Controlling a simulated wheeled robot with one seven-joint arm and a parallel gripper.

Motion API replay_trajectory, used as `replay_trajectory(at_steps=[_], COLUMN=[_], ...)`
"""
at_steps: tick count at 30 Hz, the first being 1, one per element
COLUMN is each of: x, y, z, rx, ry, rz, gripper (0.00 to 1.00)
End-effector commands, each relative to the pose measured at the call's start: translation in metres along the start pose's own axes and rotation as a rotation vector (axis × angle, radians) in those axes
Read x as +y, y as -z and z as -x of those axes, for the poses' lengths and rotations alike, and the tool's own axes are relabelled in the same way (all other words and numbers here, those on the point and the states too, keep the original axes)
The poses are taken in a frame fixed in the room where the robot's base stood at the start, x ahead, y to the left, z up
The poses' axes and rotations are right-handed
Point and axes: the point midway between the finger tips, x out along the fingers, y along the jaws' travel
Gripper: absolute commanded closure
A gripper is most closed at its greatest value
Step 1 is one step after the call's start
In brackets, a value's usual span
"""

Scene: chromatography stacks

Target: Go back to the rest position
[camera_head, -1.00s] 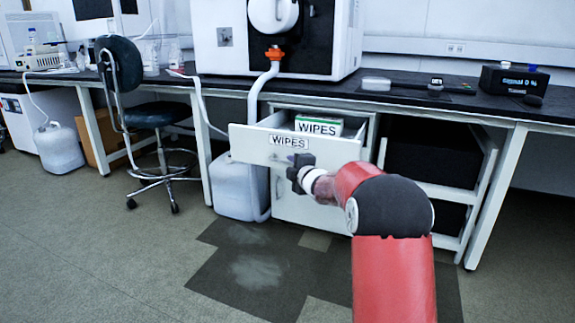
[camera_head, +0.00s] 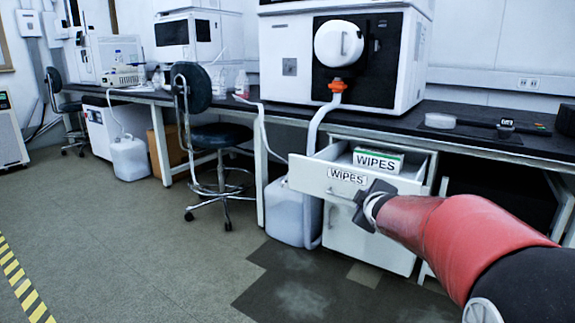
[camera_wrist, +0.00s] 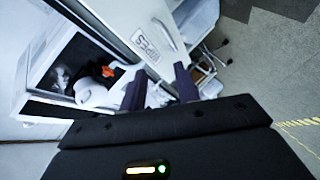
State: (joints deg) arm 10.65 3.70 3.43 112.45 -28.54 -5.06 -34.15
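My gripper (camera_head: 374,205) is in front of the open drawer (camera_head: 322,180), near the right part of its front panel. In the wrist view, my gripper's two dark fingers (camera_wrist: 160,84) stand apart with nothing between them. The drawer front, labelled WIPES, also shows beyond the fingers in the wrist view (camera_wrist: 160,30). A white and green box of wipes (camera_head: 378,159) sits inside the pulled-out drawer. In the head view, I cannot tell whether the gripper touches the drawer front.
A dark-topped bench (camera_head: 465,135) runs along the wall with a large white instrument (camera_head: 402,60) on it. A white jug (camera_head: 287,208) stands left of the drawer cabinet. A stool (camera_head: 220,138) is further left. The floor at left is clear.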

Motion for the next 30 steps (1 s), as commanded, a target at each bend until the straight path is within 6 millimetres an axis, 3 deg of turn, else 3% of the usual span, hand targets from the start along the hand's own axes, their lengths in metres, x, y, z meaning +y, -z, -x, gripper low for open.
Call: replay_trajectory(at_steps=[1, 5, 9, 15, 18, 21, 30], x=[0.007, -0.009, -0.043, -0.101, -0.121, -0.133, -0.137], y=[0.006, -0.002, -0.012, -0.025, -0.029, -0.032, -0.033], z=[0.036, 0.115, 0.199, 0.294, 0.321, 0.335, 0.338], rx=[-0.045, -0.184, -0.326, -0.499, -0.556, -0.586, -0.598], ry=[0.021, 0.102, 0.201, 0.344, 0.393, 0.42, 0.429], rz=[-0.078, -0.316, -0.567, -0.847, -0.923, -0.963, -0.974], gripper=[0.68, 0.68, 0.68, 0.68, 0.68, 0.68, 0.68])
